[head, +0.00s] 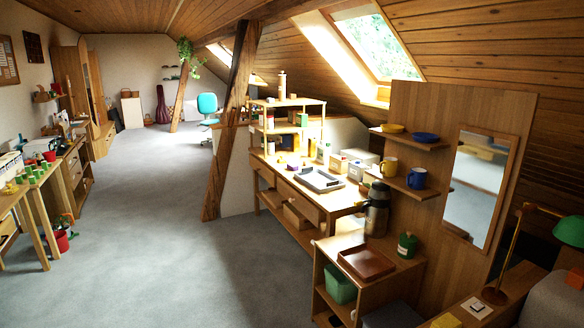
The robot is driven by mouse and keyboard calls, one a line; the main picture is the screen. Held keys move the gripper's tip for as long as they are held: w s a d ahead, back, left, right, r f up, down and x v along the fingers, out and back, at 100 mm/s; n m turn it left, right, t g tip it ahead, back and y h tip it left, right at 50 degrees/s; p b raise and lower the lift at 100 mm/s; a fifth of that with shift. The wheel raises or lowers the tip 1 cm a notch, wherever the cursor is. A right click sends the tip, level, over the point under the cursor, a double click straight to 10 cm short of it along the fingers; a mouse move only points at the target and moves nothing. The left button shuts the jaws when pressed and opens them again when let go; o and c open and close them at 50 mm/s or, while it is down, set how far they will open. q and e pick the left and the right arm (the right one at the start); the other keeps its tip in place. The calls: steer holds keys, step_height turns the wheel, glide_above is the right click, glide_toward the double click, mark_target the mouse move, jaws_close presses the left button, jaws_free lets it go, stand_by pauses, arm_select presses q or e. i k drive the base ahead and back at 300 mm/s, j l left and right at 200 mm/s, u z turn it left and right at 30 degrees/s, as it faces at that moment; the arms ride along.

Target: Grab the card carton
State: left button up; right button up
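I cannot tell for sure which thing is the card carton. A tan box (297,215) sits on the shelf under the desk, partly hidden by the desk front. All are small in the picture, so their material is unclear. Neither of my grippers is in view.
A dark timber brace (230,120) leans at the desk's left end. A low cabinet (370,262) with a brown tray (366,263) stands in front of the desk's right end. The grey carpet (150,230) is clear through the middle. Cluttered benches (62,165) line the left wall.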

mark_target(293, 167)
steer(key=i+j+u, duration=0.1)
steer(key=i+u, duration=0.15)
steer(key=i, duration=0.5)
steer(key=i+u, duration=0.1)
steer(key=i, duration=1.55)
steer(key=i+j+z, duration=0.1)
steer(key=i+z, duration=0.25)
steer(key=i, duration=0.2)
steer(key=i+j+z, duration=0.35)
steer(key=i, duration=0.2)
steer(key=i+j+z, duration=0.3)
steer(key=i, duration=0.2)
